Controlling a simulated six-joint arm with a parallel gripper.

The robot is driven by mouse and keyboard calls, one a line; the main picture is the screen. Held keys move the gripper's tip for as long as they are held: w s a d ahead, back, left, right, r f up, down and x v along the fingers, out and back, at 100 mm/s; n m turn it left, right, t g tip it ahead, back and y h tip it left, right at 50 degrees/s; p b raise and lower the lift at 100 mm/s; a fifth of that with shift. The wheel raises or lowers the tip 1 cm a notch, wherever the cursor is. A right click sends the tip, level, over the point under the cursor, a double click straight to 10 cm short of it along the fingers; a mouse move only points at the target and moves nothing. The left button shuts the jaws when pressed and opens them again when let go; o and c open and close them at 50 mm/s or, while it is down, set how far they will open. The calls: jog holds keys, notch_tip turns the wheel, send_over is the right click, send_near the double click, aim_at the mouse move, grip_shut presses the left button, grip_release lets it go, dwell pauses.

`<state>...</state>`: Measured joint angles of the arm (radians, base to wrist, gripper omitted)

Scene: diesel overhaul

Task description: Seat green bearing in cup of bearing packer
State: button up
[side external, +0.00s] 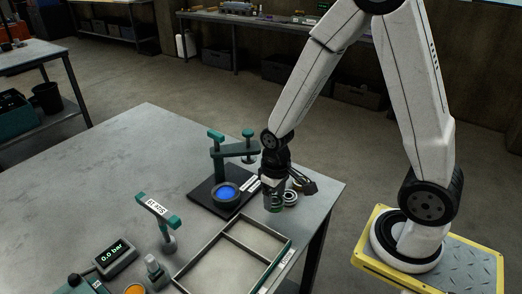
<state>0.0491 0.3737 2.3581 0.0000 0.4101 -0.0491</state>
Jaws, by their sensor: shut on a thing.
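The bearing packer stands on a dark base plate (203,194) on the grey workbench. Its cup (227,193) is a dark ring with a bright blue inside, and no bearing shows in it. A teal bracket (226,155) with two knobs rises behind the cup. My gripper (274,201) points down just right of the packer, near the bench's right edge. It is shut on the green bearing (277,208), of which only a small greenish part shows below the fingers. I cannot tell if the bearing touches the bench.
A silver ring-shaped part (290,198) stands close to the right of my gripper. A divided tray (213,253) lies in front. A teal T-handled tool (158,210), a pressure readout (116,258) and a small bottle (154,268) stand at front left. The bench's left part is clear.

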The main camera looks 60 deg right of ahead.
jog(key=shift+w, duration=0.1)
jog(key=shift+w+r, duration=0.2)
jog(key=shift+w, duration=0.25)
jog(key=w+a+r, duration=0.1)
jog(key=w+r, duration=0.2)
jog(key=w, duration=0.3)
jog(key=w+a+r, duration=0.2)
jog(key=w+r, duration=0.1)
jog(key=w, duration=0.4)
jog(key=shift+r, duration=0.35)
jog(key=shift+f, duration=0.1)
send_over(226, 193)
jog(key=shift+f, duration=3.1)
jog(key=shift+f, duration=0.85)
jog(key=o, duration=1.1)
jog(key=shift+o, duration=0.2)
